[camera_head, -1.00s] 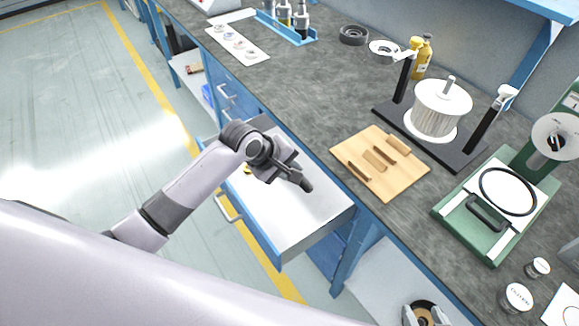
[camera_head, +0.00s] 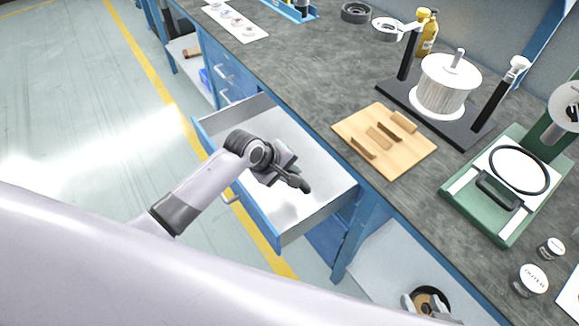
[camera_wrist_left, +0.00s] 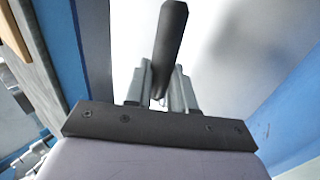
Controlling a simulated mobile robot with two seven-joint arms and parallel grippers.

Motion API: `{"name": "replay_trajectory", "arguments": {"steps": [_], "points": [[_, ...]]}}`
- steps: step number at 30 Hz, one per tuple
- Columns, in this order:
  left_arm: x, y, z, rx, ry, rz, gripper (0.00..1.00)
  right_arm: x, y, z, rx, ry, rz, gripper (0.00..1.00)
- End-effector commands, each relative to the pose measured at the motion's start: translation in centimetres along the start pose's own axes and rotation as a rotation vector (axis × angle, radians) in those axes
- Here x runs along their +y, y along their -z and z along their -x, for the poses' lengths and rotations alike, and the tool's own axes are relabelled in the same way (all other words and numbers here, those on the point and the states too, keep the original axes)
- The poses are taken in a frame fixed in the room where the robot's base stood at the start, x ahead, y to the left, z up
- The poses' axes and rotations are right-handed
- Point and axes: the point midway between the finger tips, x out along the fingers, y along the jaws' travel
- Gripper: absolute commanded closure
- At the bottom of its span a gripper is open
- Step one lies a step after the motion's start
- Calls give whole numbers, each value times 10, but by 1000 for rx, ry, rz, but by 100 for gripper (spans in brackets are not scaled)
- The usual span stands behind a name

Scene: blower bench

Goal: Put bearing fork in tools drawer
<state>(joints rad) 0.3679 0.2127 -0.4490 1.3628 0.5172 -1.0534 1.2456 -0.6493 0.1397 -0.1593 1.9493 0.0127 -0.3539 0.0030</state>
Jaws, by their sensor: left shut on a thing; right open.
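My left gripper (camera_head: 284,176) is above the open drawer (camera_head: 320,200), which has a blue front and a pale, bare-looking floor. It is shut on a dark rod-like part, taken as the bearing fork (camera_head: 304,187). In the left wrist view the fork (camera_wrist_left: 171,45) is a dark round bar between the grey fingers (camera_wrist_left: 165,88), with the pale drawer floor behind it.
Two small jars (camera_head: 531,280) are at lower right. Closed drawers (camera_head: 222,70) lie beyond the open one.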

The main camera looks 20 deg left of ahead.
Motion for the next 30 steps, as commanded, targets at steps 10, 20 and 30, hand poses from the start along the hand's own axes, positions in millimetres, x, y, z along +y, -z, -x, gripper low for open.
{"name": "replay_trajectory", "arguments": {"steps": [10, 20, 30], "points": [[-19, 0, -29, 1, -2, 0, 100, 0, -17, -12, 0, 0, 0, 47], [-24, 0, -38, 1, -2, 0, 100, 0, -21, -15, 0, 0, 0, 47], [-24, 0, -37, 1, -2, 0, 47, 0, -21, -15, 0, 0, 0, 47]]}}
